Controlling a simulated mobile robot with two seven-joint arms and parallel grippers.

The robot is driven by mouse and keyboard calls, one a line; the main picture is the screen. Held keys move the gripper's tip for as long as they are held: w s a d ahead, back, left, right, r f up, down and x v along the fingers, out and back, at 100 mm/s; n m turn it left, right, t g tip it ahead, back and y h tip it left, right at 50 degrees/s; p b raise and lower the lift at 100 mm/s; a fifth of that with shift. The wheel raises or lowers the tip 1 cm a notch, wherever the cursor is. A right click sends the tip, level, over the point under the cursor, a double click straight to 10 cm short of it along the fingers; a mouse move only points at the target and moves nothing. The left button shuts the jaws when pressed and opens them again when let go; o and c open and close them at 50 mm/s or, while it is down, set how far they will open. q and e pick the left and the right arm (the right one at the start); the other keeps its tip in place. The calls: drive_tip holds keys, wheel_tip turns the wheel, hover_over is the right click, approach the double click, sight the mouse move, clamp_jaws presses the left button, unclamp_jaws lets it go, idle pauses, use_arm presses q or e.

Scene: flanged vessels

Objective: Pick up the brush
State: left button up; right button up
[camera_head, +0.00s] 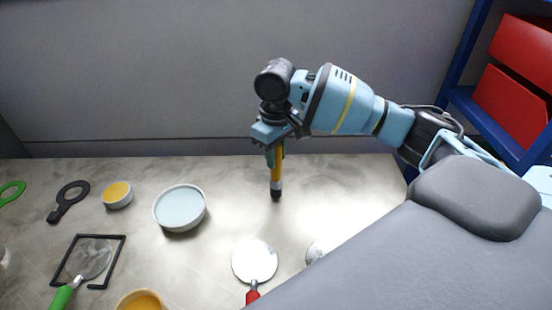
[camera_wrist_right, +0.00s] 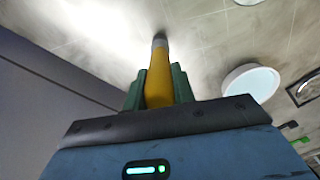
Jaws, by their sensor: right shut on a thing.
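The brush (camera_head: 276,184) has a yellow handle and a dark lower end with a grey band. It hangs roughly upright, dark end down, from my right gripper (camera_head: 275,150). The right gripper is shut on its yellow handle, and its green fingers (camera_wrist_right: 159,88) grip both sides of the handle in the right wrist view. The brush also shows in that view (camera_wrist_right: 158,75), pointing away from the gripper. I cannot tell whether its lower end touches the table. My left gripper is not in view.
On the metal table (camera_head: 330,190) stand a white dish (camera_head: 180,208), a small yellow-filled bowl (camera_head: 117,194) and another yellow-filled bowl (camera_head: 141,301). A red-handled round tool (camera_head: 254,262), black ring tool (camera_head: 69,200) and black frame (camera_head: 121,250) lie around. Red bins (camera_head: 510,105) stand at right.

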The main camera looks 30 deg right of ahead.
drive_tip(key=r, duration=0.1)
drive_tip(key=a+r, duration=0.1)
drive_tip(key=r, duration=0.1)
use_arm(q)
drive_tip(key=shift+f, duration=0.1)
use_arm(e)
drive_tip(key=a+r, duration=0.1)
drive_tip(key=a, duration=1.4)
drive_tip(key=shift+s+r, duration=0.15)
drive_tip(key=shift+s, duration=0.25)
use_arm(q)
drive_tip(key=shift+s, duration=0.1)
